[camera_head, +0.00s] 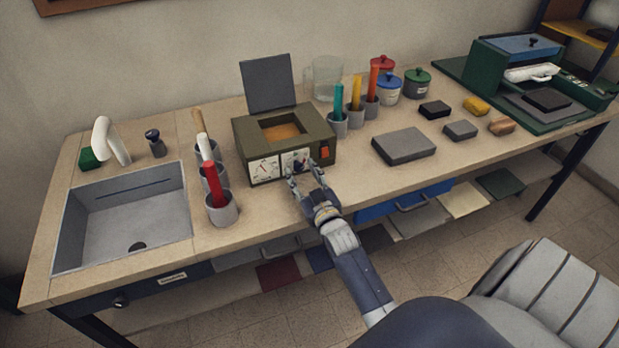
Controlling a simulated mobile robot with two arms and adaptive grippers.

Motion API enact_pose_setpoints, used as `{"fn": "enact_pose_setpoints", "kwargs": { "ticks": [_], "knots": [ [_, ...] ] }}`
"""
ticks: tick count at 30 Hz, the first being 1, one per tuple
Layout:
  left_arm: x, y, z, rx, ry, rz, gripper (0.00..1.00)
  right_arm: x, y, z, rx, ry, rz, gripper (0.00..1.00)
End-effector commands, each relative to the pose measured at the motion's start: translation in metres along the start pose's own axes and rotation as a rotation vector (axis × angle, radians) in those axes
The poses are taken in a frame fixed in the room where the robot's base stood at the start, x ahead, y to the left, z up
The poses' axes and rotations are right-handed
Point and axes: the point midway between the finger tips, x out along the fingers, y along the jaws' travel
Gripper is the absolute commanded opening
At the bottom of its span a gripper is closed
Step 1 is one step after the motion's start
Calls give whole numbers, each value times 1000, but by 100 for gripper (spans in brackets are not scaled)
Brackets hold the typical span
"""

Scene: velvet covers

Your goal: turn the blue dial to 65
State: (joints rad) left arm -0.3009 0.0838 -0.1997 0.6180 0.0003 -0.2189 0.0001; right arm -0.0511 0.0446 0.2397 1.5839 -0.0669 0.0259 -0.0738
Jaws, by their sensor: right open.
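An olive-green box (240,138) with a raised grey lid (268,84) stands on the bench. Its front carries two white dial faces, a left one (264,168) and a right one (294,160), and an orange-red switch (324,152). The right face is partly hidden by my fingers. Which dial is blue, and what number it points at, is too small to tell. My right gripper (304,175) is open in front of the right face; whether it touches a knob there cannot be told. My left gripper is out of view.
Grey cups with coloured handles stand on both sides of the box, the red-handled one (221,205) to its left. A sink (190,190) is at the left. A grey block (404,145) lies to the right, with clear bench around it.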

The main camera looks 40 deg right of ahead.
Motion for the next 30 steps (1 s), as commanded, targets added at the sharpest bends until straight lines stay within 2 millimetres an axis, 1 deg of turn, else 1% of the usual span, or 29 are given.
{"fn": "enact_pose_setpoints", "kwargs": {
  "ticks": [5, 12, 15, 18, 24, 30],
  "knots": [
    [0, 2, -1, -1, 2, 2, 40, -25, 0, 2, 0, -3, 0, 44],
    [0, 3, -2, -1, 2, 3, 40, -72, 0, 2, 0, -4, 1, 44],
    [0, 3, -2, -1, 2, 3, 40, -89, 0, 2, 0, -5, 1, 44],
    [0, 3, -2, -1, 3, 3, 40, -102, 0, 2, 0, -3, 1, 44],
    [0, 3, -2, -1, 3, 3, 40, -115, 0, 1, 0, -3, 1, 44],
    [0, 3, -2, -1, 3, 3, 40, -117, 0, 1, 0, -2, 1, 44]
  ]
}}
